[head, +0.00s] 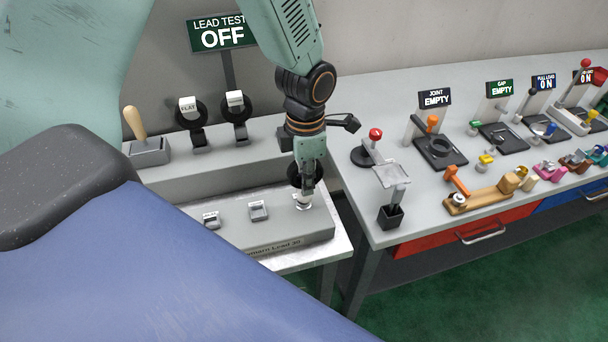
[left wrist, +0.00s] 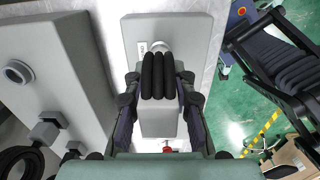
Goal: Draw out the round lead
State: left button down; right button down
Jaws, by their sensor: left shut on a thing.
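My left gripper (head: 306,184) points down over the right end of the grey lead-test box (head: 285,236), shut on the round lead (left wrist: 160,122). The lead has a pale block-like body and black coils, which show between the fingers in the left wrist view (left wrist: 159,75). A pale round piece (head: 303,201) shows just below the fingertips at the box top; whether the plug is seated in its socket I cannot tell. My right gripper is not in view.
Two coiled leads, one marked FLAT (head: 188,106) and another (head: 235,99), hang on the shelf behind. A wooden-handled lever (head: 136,124) stands left. The sign (head: 222,34) reads LEAD TEST OFF. A bench with several fixtures and a red-knobbed lever (head: 375,134) stands right, across a gap.

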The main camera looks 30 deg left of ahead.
pick_arm(q)
jog(key=shift+s, duration=0.1)
jog(key=shift+r, duration=0.15)
jog(key=shift+w+r+p, duration=0.25)
jog(key=shift+r+p, duration=0.05)
jog(key=shift+p, duration=0.2)
jog(key=shift+s+r+p, duration=0.3)
jog(key=shift+r+p, duration=0.2)
jog(key=shift+r, duration=0.25)
jog(key=shift+w+r+p, duration=0.3)
jog(key=shift+r+p, duration=0.1)
jog(key=shift+p, duration=0.1)
jog(key=shift+s+r+p, duration=0.3)
jog(key=shift+r+p, duration=0.25)
jog(key=shift+r, duration=0.15)
jog(key=shift+w+r+p, duration=0.25)
jog(key=shift+r+p, duration=0.2)
jog(key=shift+p, duration=0.05)
jog(key=shift+s+r+p, duration=0.2)
jog(key=shift+r+p, duration=0.3)
jog(key=shift+r, duration=0.15)
jog(key=shift+w+r+p, duration=0.1)
jog(key=shift+r+p, duration=0.25)
jog(key=shift+p, duration=0.05)
